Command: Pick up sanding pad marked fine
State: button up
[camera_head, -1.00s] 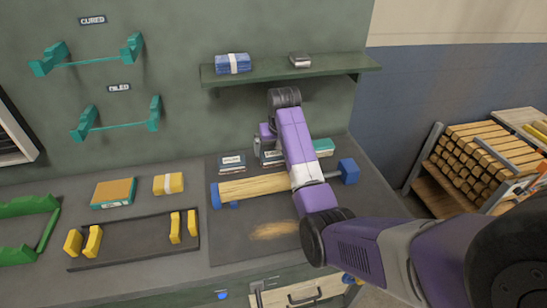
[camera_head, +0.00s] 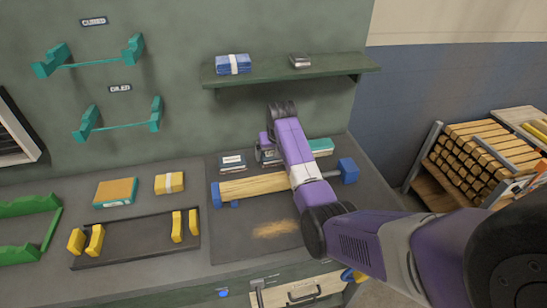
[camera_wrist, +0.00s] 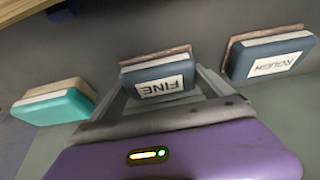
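The sanding pad marked FINE (camera_wrist: 158,78) is a dark blue block with a white label and a brownish sanding face. It lies in the middle of the wrist view, its label upside down there. My gripper (camera_wrist: 160,84) is open, with one finger toward each side of this pad; I cannot tell whether they touch it. In the head view my gripper (camera_head: 265,150) is low over the back of the bench, and my arm and gripper partly hide the pad there.
A similar pad marked ROUGH (camera_wrist: 270,55) lies to the right in the wrist view, and a teal-topped pad (camera_wrist: 55,106) to the left. A shelf (camera_head: 275,74) hangs above, behind my arm.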

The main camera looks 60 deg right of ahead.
jog(key=shift+r, duration=0.1)
jog(key=shift+c, duration=0.2)
notch_tip(320, 180, up, 7)
jog(key=p, duration=0.4)
jog(key=shift+r, duration=0.1)
jog(key=s+a, duration=2.1)
jog(key=a, duration=0.3)
jog(key=shift+f, duration=0.2)
jog(key=shift+a, duration=0.1)
